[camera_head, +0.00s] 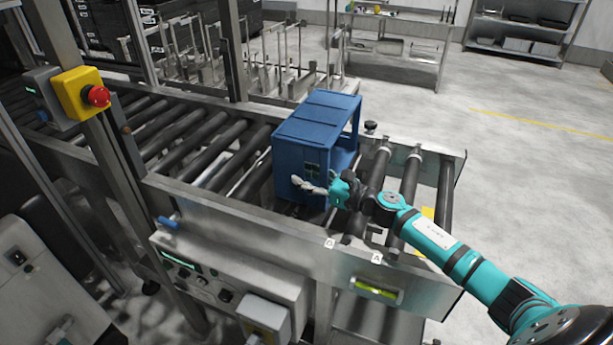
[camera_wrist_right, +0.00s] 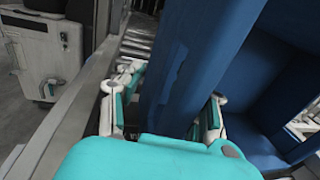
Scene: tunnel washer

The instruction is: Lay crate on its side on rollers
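The blue crate (camera_head: 299,152) lies on its side on the rollers near the conveyor's right end, its open side facing right. My right gripper (camera_head: 325,188) is at the crate's near lower corner. One pale finger shows along the outside of the near wall; the other is hidden in this view. In the right wrist view the crate's wall (camera_wrist_right: 180,65) stands between the two fingers of the gripper (camera_wrist_right: 163,108). The fingers are spread, with gaps visible beside the wall. The crate's inside shows at the right there. My left gripper is not in view.
The conveyor rollers (camera_head: 180,140) run off to the left, and a few bare ones (camera_head: 410,190) lie right of the crate. A metal side rail (camera_head: 250,220) borders the near side. A post with a red stop button (camera_head: 96,96) stands left. Open floor lies right.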

